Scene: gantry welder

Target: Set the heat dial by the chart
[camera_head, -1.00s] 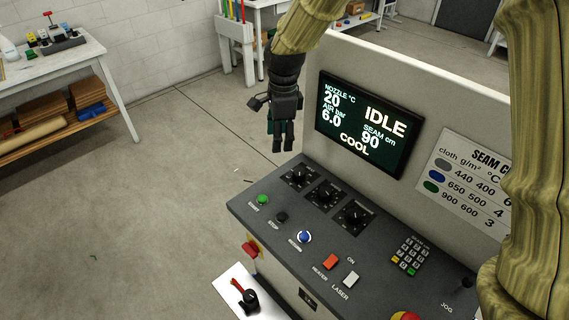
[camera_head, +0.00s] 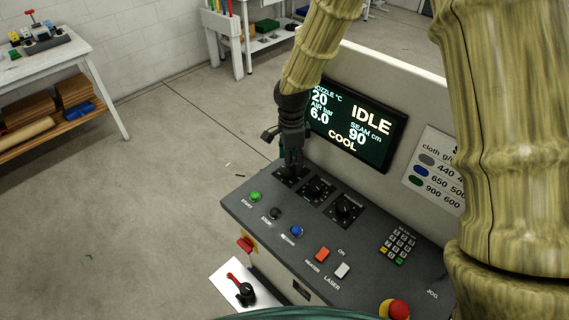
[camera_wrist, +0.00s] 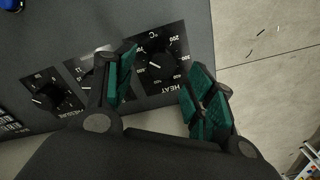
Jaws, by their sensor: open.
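The heat dial (camera_wrist: 158,66) is a black knob on a square black plate marked HEAT and °C, with numbers around it. In the wrist view it lies between the open green-padded fingers of my gripper (camera_wrist: 162,92), which do not appear to touch it. In the head view my gripper (camera_head: 290,160) hangs over the dial at the panel's far left corner and mostly hides it. The chart (camera_head: 436,172) is a white sheet right of the screen, listing cloth weights beside coloured ovals. My arm hides its right part. The screen (camera_head: 352,125) reads nozzle 20 °C, IDLE and COOL.
The middle dial (camera_head: 316,188) and pressure dial (camera_wrist: 44,97) sit close beside the heat dial. The panel (camera_head: 330,225) also bears green, black and blue buttons, two switches, a keypad (camera_head: 398,243) and a red stop button (camera_head: 396,308). Open floor lies left.

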